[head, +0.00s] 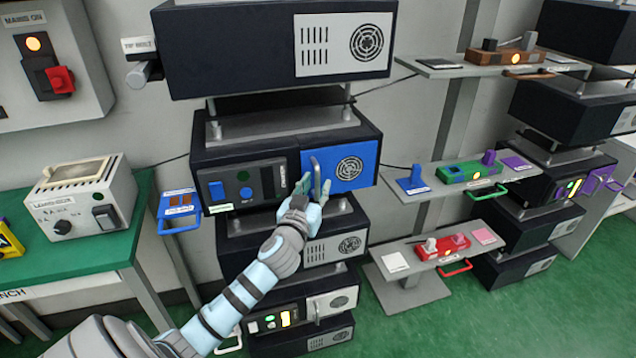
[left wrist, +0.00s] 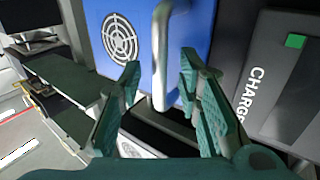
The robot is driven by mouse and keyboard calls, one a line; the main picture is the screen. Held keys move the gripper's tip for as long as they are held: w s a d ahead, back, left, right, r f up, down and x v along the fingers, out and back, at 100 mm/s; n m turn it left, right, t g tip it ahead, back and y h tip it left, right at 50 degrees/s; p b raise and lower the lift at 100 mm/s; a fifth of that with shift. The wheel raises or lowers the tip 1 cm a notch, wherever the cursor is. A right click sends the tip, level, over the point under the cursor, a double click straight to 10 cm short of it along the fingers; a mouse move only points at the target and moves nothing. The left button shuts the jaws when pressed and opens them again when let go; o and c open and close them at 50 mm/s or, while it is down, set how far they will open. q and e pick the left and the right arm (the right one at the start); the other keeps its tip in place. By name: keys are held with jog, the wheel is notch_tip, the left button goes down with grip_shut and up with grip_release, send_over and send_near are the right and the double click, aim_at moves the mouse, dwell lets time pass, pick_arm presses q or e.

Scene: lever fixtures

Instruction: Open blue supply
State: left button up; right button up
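The blue supply (head: 243,150) is a dark box in the middle of the rack, with a blue vented door (head: 350,168) on its right front. The door has a grey upright handle (head: 316,178) near its left edge and looks closed. My left gripper (head: 312,192) is at the handle's lower part. In the left wrist view my left gripper (left wrist: 160,75) is open, with the handle (left wrist: 160,50) between its fingertips. Gaps show on both sides of the handle there. The blue door (left wrist: 120,30) fills the upper middle of that view. My right gripper is not in view.
Other dark supplies stand above (head: 230,55) and below (head: 240,232). A blue-handled tray (head: 180,212) sticks out on the left beside the green bench (head: 120,235). Shelves with coloured controls (head: 450,182) stand to the right of the door.

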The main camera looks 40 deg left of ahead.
pick_arm(q)
jog(key=shift+x, duration=0.95)
grip_shut()
jog(key=s+d+p, duration=0.1)
jog(key=s+d, duration=0.6)
jog(key=d, duration=0.3)
jog(key=shift+s+d, duration=0.25)
jog(key=shift+d, duration=0.1)
grip_release()
